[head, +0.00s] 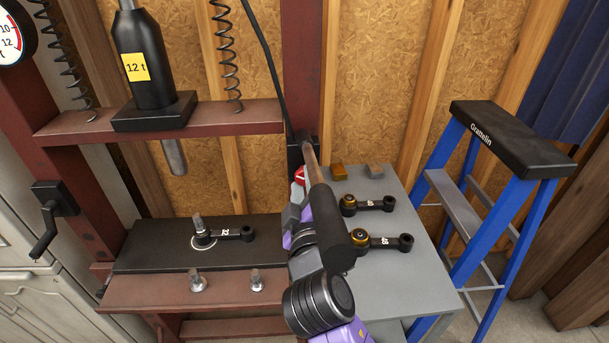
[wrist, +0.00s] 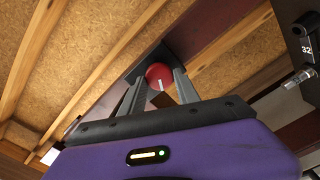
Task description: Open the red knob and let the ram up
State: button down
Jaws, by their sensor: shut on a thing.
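The red knob (wrist: 159,76) sits between the two fingers of my gripper (wrist: 155,92) in the wrist view, and the fingers are shut on it. A white line marks the knob's face. In the head view only a red sliver of the knob (head: 299,175) shows beside the press post, mostly hidden by my gripper (head: 296,212) and a pump handle (head: 328,205). The ram (head: 174,157) is a grey cylinder under the black 12 t jack (head: 141,60). Its lower end hangs clear above the black press plate (head: 150,262).
A black link arm marked 32 (head: 225,235) lies on the plate with a bolt standing in its left end. Two more links (head: 375,204) lie on the grey side table (head: 415,290). A blue stepladder (head: 480,210) stands to the right. A crank (head: 48,215) is at left.

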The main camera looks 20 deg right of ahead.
jog(key=shift+a+n+p, duration=0.1)
jog(key=shift+n+p, duration=0.95)
jog(key=shift+n, duration=0.85)
jog(key=c, duration=0.9)
grip_release()
jog(key=shift+s+f, duration=0.1)
jog(key=b+v, duration=0.2)
jog(key=v, duration=0.5)
jog(key=shift+s+a, duration=0.1)
jog(key=shift+s, duration=0.15)
